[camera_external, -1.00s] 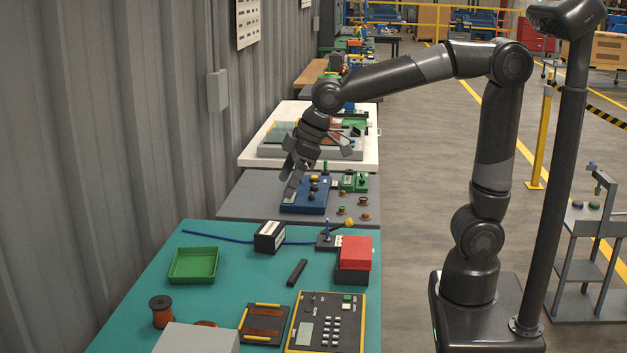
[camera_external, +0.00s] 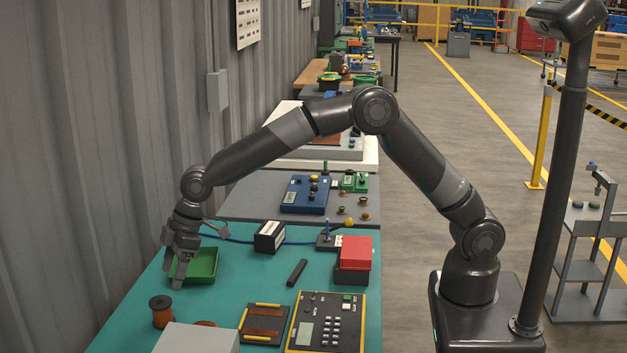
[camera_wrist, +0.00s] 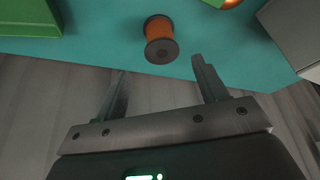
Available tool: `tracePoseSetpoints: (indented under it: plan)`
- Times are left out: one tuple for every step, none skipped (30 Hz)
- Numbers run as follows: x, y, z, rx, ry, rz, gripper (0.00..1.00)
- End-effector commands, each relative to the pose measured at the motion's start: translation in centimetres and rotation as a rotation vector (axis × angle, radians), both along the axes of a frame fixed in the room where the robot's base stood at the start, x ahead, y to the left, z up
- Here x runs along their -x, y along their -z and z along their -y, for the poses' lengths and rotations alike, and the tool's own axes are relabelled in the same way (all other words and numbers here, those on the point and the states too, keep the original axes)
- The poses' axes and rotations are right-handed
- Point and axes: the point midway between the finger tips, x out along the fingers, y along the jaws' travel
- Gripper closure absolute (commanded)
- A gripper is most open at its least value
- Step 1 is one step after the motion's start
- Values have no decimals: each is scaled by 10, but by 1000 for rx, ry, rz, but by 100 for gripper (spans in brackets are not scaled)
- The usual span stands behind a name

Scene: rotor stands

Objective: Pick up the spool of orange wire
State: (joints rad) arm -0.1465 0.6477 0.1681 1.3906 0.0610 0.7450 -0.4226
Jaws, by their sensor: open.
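The spool of orange wire (camera_external: 161,311) has dark end flanges and stands on the teal table near its left edge, behind a grey box. In the wrist view the spool (camera_wrist: 160,39) lies beyond my fingertips, near the top middle. My gripper (camera_external: 178,286) points down, above and behind the spool, beside the green tray (camera_external: 203,265), which it partly covers. In the wrist view my gripper (camera_wrist: 158,65) is open, with nothing between its fingers.
The grey box (camera_external: 196,339) stands close in front of the spool. A copper-coloured item (camera_external: 206,323) shows partly behind the box. A black box (camera_external: 269,237), a dark bar (camera_external: 297,272) and a keypad panel (camera_external: 326,322) are to the right. The corrugated wall (camera_external: 90,160) is at left.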

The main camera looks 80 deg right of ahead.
Motion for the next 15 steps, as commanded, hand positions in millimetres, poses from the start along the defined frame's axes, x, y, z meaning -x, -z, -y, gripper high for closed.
tracePoseSetpoints:
  plan:
    - [-2,3,-2,-1,-3,-1,34]
    - [-3,6,-3,-2,-3,-1,34]
    - [-4,9,-3,-1,-4,-2,34]
    - [-5,11,-4,-1,-4,-2,34]
    - [-5,14,-5,-1,-4,-2,34]
    - [-7,19,-6,-2,-5,-4,34]
    - [-8,23,-7,-2,-5,-4,34]
    - [-10,28,-8,-2,-5,-4,34]
    - [-11,34,-10,-2,-5,-4,34]
    - [-13,38,-11,-2,-5,-4,34]
    - [-15,43,-12,-2,-5,-4,34]
    - [-16,48,-14,-2,-5,-3,34]
    - [-17,51,-15,-2,-4,-2,34]
    - [-18,53,-15,-2,-4,-2,34]
    - [-19,56,-16,-2,-4,-2,34]
